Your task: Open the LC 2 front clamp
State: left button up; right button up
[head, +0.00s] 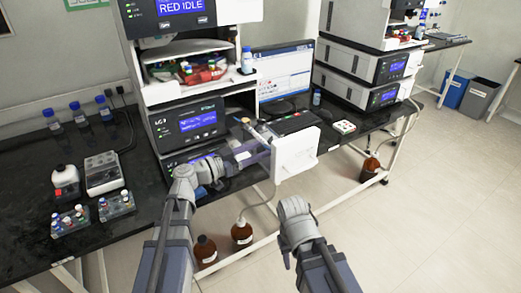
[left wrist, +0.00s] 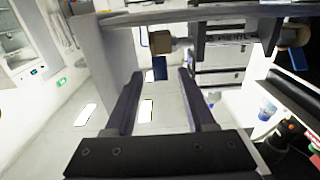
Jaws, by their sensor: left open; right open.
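In the head view my left gripper (head: 256,152) is beside the left instrument stack (head: 187,124), close behind a white panel (head: 296,153) that stands out from it. In the left wrist view its two dark fingers (left wrist: 158,88) are open with nothing between them. Beyond the fingertips, a horizontal column (left wrist: 228,38) with tan end fittings sits in dark clamps (left wrist: 200,42). A blue tab (left wrist: 160,68) hangs near its left end, and another (left wrist: 298,58) near its right end. I cannot read which stack is LC 2. My right gripper (head: 294,208) is low in front of the bench; its fingers are hidden.
A monitor (head: 283,72) stands between the left stack and a second instrument stack (head: 362,68). Vial racks (head: 70,220) and blue-capped bottles (head: 78,114) are on the left bench. Brown bottles (head: 242,233) stand below the bench.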

pick_arm(q)
jog(key=v, duration=0.6)
jog(key=shift+s+a, duration=0.15)
jog(key=shift+s, duration=0.05)
jog(key=s+d+f+n+g+y, duration=0.2)
jog(key=s+f+g+y, duration=0.1)
jog(key=f, duration=0.5)
jog(key=s+d+f+n+g+y, duration=0.2)
jog(key=s+f+g+y, duration=0.15)
jog(key=f, duration=0.35)
jog(key=s+a+f+n+g+y, duration=0.3)
jog(key=s+a+f+n+y, duration=0.25)
jog(key=a+f+y, duration=0.2)
jog(key=s+d+r+m+g+y+p, duration=0.1)
jog(key=s+d+r+m+y+p, duration=0.1)
jog(key=s+d+r+p, duration=0.3)
jog(key=s+d+r, duration=0.1)
jog(key=d, duration=0.3)
jog(key=shift+d, duration=0.2)
